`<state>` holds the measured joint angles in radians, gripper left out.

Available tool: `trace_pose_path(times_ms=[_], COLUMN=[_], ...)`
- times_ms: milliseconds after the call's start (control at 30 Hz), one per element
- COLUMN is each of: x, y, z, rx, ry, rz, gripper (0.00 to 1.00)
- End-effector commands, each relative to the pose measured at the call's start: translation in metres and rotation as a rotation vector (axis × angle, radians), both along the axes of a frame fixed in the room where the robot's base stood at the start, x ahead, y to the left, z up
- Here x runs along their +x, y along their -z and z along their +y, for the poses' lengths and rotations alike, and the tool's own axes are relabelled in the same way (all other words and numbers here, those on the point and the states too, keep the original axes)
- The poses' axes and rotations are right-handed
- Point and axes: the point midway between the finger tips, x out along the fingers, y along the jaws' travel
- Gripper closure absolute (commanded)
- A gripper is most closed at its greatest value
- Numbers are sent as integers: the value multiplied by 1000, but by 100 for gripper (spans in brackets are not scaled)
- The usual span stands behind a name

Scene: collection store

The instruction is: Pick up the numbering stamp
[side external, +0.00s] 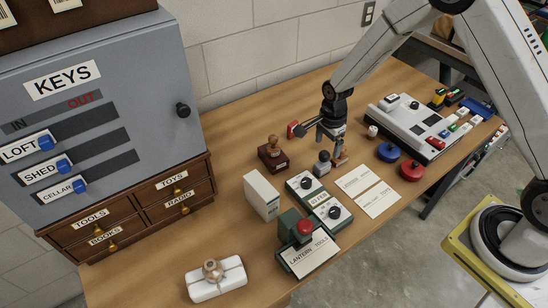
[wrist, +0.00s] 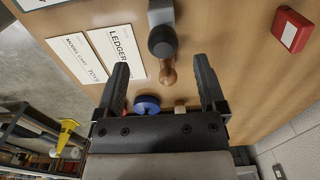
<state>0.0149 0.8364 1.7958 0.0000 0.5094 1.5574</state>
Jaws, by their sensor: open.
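A small grey block with a dark round knob (side external: 321,165) stands on the wooden table; it looks like the numbering stamp, though no label shows. In the wrist view its grey body (wrist: 160,12) and dark knob lie ahead of the fingers, with a turned wooden handle (wrist: 168,74) beside it, between the fingertips in the picture. I cannot tell whether that handle is joined to it. My gripper (side external: 326,137) is above and just behind the stamp, open and empty. In the wrist view my gripper (wrist: 160,66) shows its two fingers wide apart.
A wooden-handled stamp on a dark red base (side external: 272,155) is to the left. A red box (side external: 293,129) is close behind my gripper. Blue (side external: 388,152) and red (side external: 411,170) round tins stand right. White label cards (side external: 376,199) lie in front. A key cabinet (side external: 150,70) stands left.

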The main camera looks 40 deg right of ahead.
Motion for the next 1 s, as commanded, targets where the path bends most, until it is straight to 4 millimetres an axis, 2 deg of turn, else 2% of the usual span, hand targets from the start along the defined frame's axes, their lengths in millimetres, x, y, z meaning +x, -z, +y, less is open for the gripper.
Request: trace_pose_path(times_ms=[167, 500, 867, 1000], x=[0, 0, 0, 1], y=[3, 24, 31, 42], z=[0, 0, 0, 1], rx=[0, 0, 0, 0], ry=[1, -1, -1, -1], rz=[1, 1, 1, 3], gripper=[10, 10, 10, 10])
